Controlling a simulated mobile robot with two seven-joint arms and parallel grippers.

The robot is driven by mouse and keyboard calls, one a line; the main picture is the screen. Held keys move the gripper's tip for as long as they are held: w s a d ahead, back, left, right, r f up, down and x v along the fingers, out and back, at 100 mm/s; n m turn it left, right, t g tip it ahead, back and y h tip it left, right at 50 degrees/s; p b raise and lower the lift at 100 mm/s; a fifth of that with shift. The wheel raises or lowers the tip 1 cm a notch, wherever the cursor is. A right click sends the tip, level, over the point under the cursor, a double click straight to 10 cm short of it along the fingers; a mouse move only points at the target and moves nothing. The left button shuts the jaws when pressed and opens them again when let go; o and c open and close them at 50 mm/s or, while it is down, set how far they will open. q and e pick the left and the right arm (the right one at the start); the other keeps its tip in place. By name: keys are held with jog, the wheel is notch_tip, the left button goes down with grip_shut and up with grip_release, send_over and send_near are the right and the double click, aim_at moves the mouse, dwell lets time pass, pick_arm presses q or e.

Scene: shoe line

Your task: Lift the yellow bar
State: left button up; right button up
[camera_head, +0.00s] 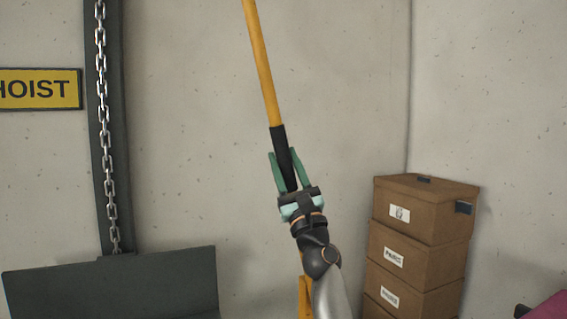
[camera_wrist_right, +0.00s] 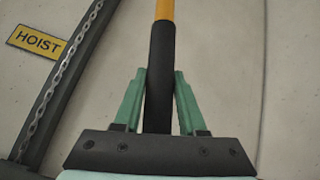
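The yellow bar (camera_head: 262,65) rises steeply in the middle of the head view, leaning to the left at its top, with a black section (camera_head: 281,142) lower on it. My right gripper (camera_head: 284,152) has its two green fingers on either side of this black section. The bar (camera_wrist_right: 164,9) and its black section (camera_wrist_right: 161,60) also show in the right wrist view, between the fingertips of the gripper (camera_wrist_right: 161,73). The fingertips look very close to the black section; whether they press on it is unclear. My left gripper is not in view.
A dark post with a chain (camera_head: 103,110) and a yellow HOIST sign (camera_head: 38,89) are on the left. A dark panel (camera_head: 115,285) is below them. Stacked brown boxes (camera_head: 425,220) stand in the right corner. A magenta thing (camera_head: 550,306) shows at the lower right edge.

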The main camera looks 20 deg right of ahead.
jog(key=o, duration=0.4)
jog(key=shift+s+f, duration=0.35)
jog(key=shift+f, duration=0.15)
jog(key=b+v, duration=0.1)
jog(key=v, duration=1)
jog(key=shift+s+b, duration=0.2)
jog(key=shift+b, duration=0.1)
jog(key=shift+f, duration=0.1)
